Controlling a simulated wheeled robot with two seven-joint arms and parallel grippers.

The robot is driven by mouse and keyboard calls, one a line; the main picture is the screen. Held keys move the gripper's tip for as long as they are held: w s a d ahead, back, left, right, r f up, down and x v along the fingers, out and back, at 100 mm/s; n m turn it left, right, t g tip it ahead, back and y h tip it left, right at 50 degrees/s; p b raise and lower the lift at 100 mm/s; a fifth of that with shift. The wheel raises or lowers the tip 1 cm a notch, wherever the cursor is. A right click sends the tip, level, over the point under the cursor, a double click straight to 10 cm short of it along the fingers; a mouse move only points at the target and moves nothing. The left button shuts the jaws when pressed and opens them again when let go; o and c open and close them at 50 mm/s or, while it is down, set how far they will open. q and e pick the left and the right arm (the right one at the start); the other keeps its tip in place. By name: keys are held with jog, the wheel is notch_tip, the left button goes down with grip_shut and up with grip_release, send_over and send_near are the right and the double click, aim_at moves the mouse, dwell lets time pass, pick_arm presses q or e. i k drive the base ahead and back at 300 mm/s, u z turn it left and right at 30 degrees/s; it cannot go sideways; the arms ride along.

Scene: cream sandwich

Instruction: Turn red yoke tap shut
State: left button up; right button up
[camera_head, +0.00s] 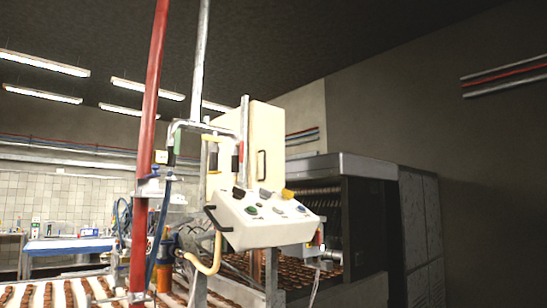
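I cannot clearly pick out a red yoke tap. A red vertical pipe (152,110) runs from the top of the view down to the machine on the left. A small blue tap-like fitting (154,171) sits on or beside this pipe. A tiny red spot (322,247) shows by the lower right of the control box, too small to identify. Neither of my grippers is in view.
A white control box (255,222) with several knobs stands at the centre, near a cream cabinet (258,135). Conveyor lanes with brown biscuits (68,294) lie at lower left. A large dark machine (365,168) fills the right middle. A blue-topped table (68,246) is at far left.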

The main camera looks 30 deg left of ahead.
aim_at(241, 145)
jog(key=u, duration=0.8)
jog(key=i, duration=1.15)
jog(key=u, duration=1.05)
